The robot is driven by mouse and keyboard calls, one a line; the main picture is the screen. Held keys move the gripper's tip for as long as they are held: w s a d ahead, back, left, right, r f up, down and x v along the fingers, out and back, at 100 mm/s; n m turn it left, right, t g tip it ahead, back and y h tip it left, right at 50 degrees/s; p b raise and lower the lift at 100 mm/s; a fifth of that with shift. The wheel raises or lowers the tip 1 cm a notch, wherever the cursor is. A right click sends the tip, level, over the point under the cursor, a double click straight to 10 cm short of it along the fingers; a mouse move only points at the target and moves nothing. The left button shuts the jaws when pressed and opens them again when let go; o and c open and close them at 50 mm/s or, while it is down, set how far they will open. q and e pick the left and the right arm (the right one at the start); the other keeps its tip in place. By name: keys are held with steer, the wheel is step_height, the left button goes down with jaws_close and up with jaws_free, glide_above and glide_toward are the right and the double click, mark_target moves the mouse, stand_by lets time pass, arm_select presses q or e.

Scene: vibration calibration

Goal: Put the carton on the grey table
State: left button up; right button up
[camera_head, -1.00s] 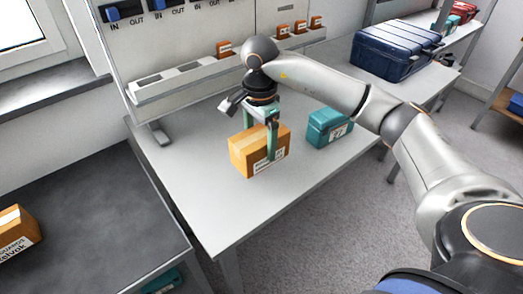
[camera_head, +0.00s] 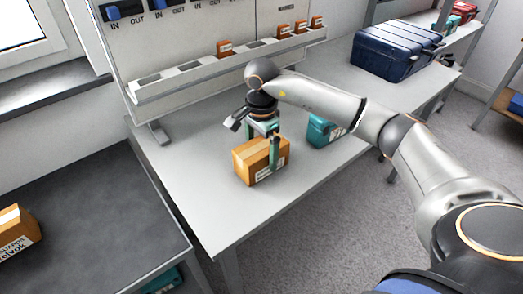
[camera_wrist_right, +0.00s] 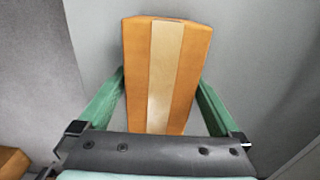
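An orange-brown carton (camera_head: 252,163) with a pale tape strip and a white label is at the light grey table (camera_head: 215,205), near its front edge. I cannot tell whether its underside touches the tabletop. My right gripper (camera_head: 268,150) points down with its green fingers on two opposite sides of the carton. In the right wrist view the carton (camera_wrist_right: 165,75) fills the space between the fingers, and the gripper (camera_wrist_right: 160,95) is shut on it. My left gripper is not in view.
A teal case (camera_head: 320,132) stands right of the carton, partly behind my arm. A dark blue case (camera_head: 398,52) is farther back. A rack (camera_head: 190,80) lines the table's rear. A dark table (camera_head: 90,225) at left holds another carton (camera_head: 15,235).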

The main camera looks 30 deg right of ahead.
steer(key=shift+r, duration=0.1)
step_height(320, 180, up, 12)
steer(key=shift+p, duration=0.4)
stand_by(0.4)
